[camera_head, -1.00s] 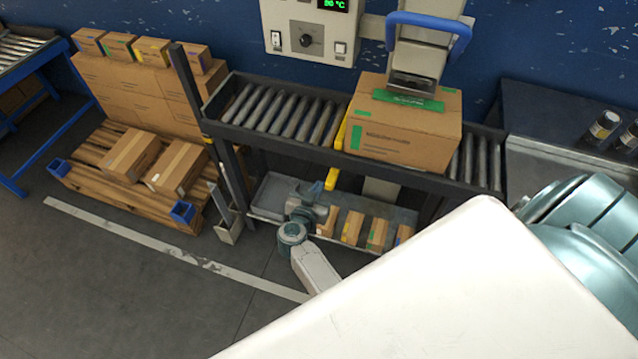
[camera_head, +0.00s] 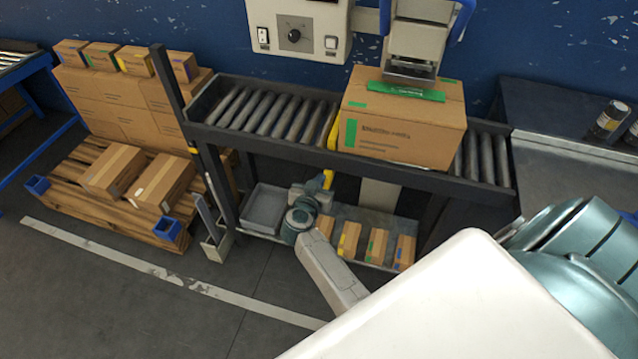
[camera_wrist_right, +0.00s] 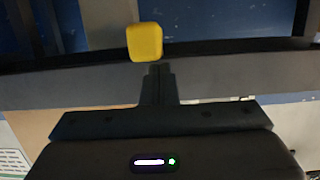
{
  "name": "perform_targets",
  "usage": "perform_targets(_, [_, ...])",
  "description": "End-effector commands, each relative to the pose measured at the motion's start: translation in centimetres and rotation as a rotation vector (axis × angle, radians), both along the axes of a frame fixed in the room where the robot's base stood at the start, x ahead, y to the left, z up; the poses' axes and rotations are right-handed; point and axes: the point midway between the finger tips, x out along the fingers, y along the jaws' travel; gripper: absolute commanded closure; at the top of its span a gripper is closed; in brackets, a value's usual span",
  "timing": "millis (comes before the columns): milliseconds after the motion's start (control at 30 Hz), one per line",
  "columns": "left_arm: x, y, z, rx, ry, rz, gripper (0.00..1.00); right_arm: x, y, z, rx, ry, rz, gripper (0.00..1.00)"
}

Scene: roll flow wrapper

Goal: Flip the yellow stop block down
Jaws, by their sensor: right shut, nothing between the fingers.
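The yellow stop block (camera_head: 333,130) stands at roller level against the left side of the large carton (camera_head: 405,120). A yellow piece (camera_head: 328,179) hangs below the conveyor's front rail, apparently part of the same stop. My right gripper (camera_head: 322,193) is below the rail, close to this lower piece and partly covering it. In the right wrist view, a rounded yellow end (camera_wrist_right: 145,42) sits just beyond my shut, empty fingertips (camera_wrist_right: 158,68). I cannot tell whether they touch. My left gripper is not in view.
The roller conveyor (camera_head: 265,112) runs across the middle, under a sealing head (camera_head: 412,50). A lower shelf holds a grey tray (camera_head: 264,208) and several small cartons (camera_head: 377,246). A loaded pallet (camera_head: 110,205) stands at left. The floor in front is clear.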

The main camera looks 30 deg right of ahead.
Motion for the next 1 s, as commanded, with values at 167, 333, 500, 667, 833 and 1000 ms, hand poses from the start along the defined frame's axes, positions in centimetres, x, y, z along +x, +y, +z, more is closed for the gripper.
perform_targets(167, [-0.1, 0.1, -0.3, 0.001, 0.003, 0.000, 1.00, 0.0, 0.0, -0.2, 0.000, 0.000, 0.000, 1.00])
perform_targets(333, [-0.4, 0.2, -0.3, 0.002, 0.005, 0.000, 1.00, 0.0, 0.0, -0.2, 0.000, 0.000, 0.000, 1.00])
perform_targets(500, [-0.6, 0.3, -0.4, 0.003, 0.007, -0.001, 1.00, 0.0, 0.0, -1.1, -0.001, 0.003, 0.000, 1.00])
perform_targets(667, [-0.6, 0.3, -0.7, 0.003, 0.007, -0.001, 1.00, 0.0, 0.0, -3.6, -0.002, 0.004, 0.000, 1.00])
perform_targets(833, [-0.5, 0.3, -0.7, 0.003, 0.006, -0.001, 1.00, 0.0, 0.0, -4.2, -0.001, 0.001, 0.000, 1.00])
perform_targets(1000, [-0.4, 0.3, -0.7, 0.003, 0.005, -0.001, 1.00, 0.0, 0.0, -4.3, 0.000, 0.001, 0.000, 1.00])
